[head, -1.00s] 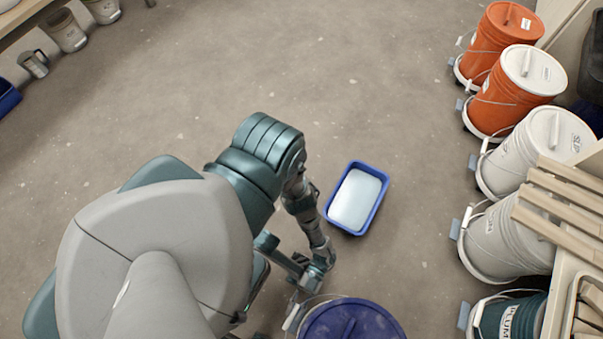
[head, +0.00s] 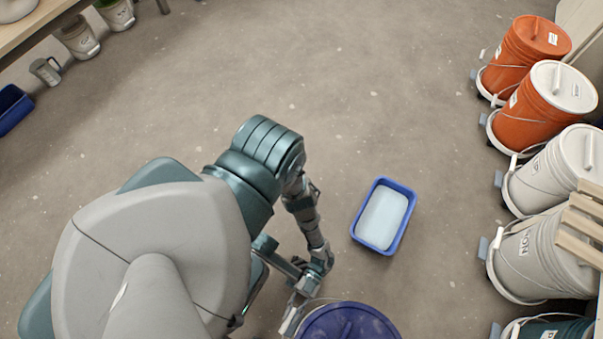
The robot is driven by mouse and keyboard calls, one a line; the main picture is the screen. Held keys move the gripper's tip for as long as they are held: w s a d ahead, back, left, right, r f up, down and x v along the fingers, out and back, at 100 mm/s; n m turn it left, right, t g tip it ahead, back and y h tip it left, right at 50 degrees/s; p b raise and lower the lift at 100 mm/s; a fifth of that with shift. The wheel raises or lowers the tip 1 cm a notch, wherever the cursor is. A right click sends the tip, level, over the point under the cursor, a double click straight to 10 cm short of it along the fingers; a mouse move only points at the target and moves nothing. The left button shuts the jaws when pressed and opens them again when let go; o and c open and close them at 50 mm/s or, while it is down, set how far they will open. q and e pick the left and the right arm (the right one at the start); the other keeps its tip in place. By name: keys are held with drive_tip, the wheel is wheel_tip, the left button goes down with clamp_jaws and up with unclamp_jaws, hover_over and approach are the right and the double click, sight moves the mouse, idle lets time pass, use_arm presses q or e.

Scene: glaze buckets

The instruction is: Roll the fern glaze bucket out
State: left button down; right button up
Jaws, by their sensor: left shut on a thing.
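A bucket with a dark blue lid (head: 348,322) stands at the bottom centre of the head view, cut off by the lower edge. Its label is hidden, so I cannot tell whether it is the fern one. My left gripper (head: 293,318) is at the left side of this bucket, shut on its pale handle grip, where a thin wire bail curves over to the lid. The fingertips are small and partly hidden. My right gripper is not in view.
A blue tub (head: 399,233) with pale contents sits on the floor just beyond the bucket. Orange buckets (head: 524,58), white buckets (head: 524,252) and a teal bucket (head: 550,329) line the right side on wheeled bases. A pitcher (head: 45,71) stands far left. The middle floor is clear.

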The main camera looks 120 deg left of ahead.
use_arm(q)
drive_tip(key=shift+w+a+r, duration=0.1)
drive_tip(key=shift+w+a, duration=0.05)
drive_tip(key=c, duration=1.1)
unclamp_jaws()
drive_tip(key=a, duration=0.8)
drive_tip(key=shift+s+a, duration=0.1)
drive_tip(key=shift+s, duration=0.15)
drive_tip(key=shift+f, duration=0.2)
drive_tip(key=shift+s, duration=0.1)
